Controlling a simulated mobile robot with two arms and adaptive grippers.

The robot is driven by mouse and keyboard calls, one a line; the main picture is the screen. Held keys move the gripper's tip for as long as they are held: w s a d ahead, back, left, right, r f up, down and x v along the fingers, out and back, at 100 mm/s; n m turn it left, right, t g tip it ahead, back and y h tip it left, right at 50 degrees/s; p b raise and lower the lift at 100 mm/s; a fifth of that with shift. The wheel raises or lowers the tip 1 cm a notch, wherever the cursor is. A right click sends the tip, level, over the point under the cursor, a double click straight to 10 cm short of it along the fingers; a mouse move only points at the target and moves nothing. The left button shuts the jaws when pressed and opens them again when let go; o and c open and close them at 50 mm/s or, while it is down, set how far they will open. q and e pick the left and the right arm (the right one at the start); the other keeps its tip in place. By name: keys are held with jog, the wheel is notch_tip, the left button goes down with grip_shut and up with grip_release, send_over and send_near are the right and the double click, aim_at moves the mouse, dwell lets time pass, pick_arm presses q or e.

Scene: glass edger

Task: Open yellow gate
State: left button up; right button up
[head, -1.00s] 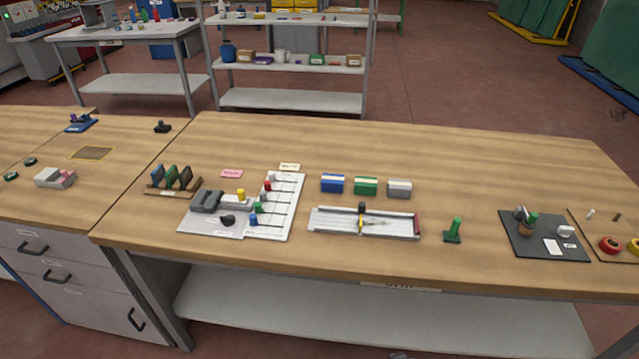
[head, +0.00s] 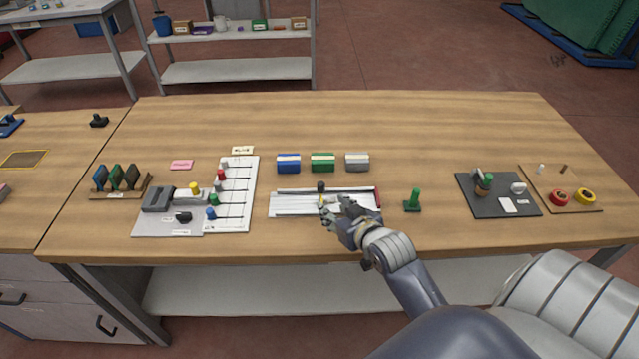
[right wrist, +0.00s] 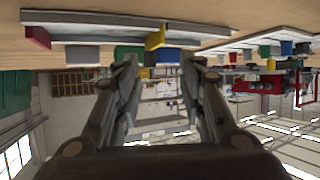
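A long pale track (head: 290,203) lies on the wooden workbench, with a red end piece at its right. A small upright yellow piece (head: 321,201), which looks like the yellow gate, stands near the track's middle with a dark knob beside it. It also shows in the right wrist view (right wrist: 155,38), where the picture is upside down. My right gripper (head: 337,206) is at the track's front edge, just right of the yellow piece. Its two fingers (right wrist: 160,78) are spread with nothing between them. Contact with the track cannot be told. My left gripper is not in view.
Blue, green and grey blocks (head: 323,162) stand behind the track. A green-handled stand (head: 413,201) is right of it. A white board with coloured knobs (head: 239,207), including a yellow one beside it, is to the left. The bench's back area is clear.

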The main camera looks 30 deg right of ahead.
aim_at(322, 186)
jog(key=shift+w+d+r+t, duration=0.4)
jog(key=shift+w+d+r, duration=0.2)
jog(key=shift+w+d, duration=0.45)
jog(key=shift+w, duration=0.1)
jog(key=p+x, duration=0.1)
jog(key=x, duration=0.9)
jog(key=shift+d, duration=0.1)
grip_shut()
